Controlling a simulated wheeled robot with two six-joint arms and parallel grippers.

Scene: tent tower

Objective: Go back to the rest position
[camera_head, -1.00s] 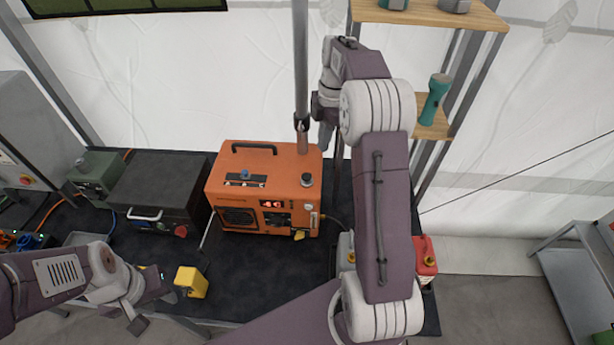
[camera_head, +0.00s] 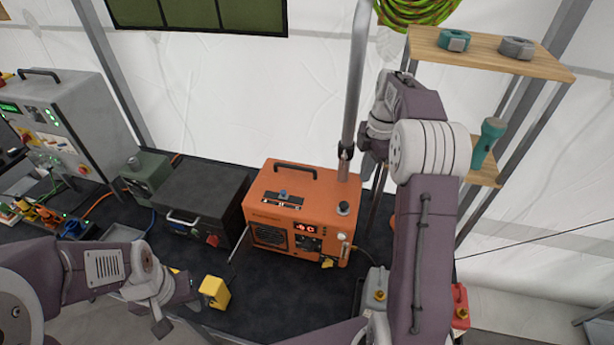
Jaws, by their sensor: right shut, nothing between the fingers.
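My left gripper (camera_head: 180,306) is at the lower left, above the front of the dark table (camera_head: 275,305). A small yellow block-like object (camera_head: 214,292) is just right of its fingers in the picture; I cannot tell whether they touch, or how wide the jaws are. My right arm rises through the right half of the view. My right gripper (camera_head: 369,172) is at its far end, beside the grey pole (camera_head: 355,85) and behind the orange unit (camera_head: 300,210). It is shut and empty, and partly hidden by its wrist.
A black case (camera_head: 200,195) and a grey cabinet (camera_head: 75,125) stand left of the orange unit. A wooden shelf rack (camera_head: 490,55) with a teal flashlight (camera_head: 488,142) is close right of my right arm.

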